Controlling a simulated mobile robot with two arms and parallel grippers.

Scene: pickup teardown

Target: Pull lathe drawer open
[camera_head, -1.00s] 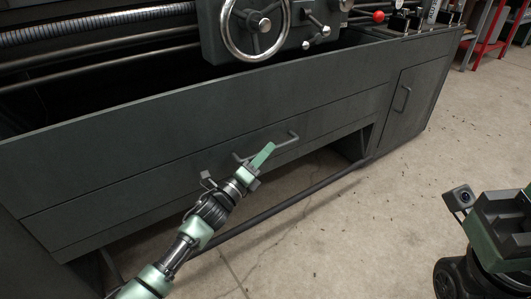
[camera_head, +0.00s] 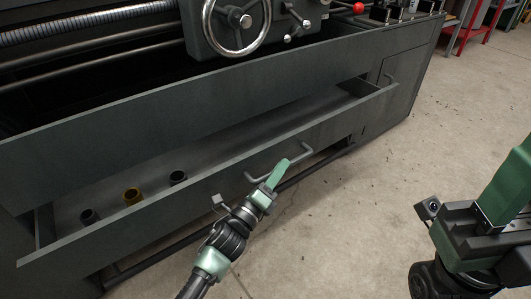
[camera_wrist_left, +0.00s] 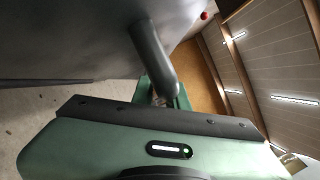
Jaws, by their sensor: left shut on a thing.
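The lathe drawer (camera_head: 225,178) is a long dark grey drawer under the lathe bed, and it stands pulled partly out. Its bar handle (camera_head: 308,149) is on the drawer front, and it also shows in the left wrist view (camera_wrist_left: 152,58). My left gripper (camera_head: 277,175) is at the left part of the handle and shut on it. In the left wrist view the fingers are largely hidden behind the gripper body. My right gripper (camera_head: 492,215) is at the right edge of the head view, away from the drawer; its fingertips do not show clearly.
The concrete floor (camera_head: 370,205) in front is clear.

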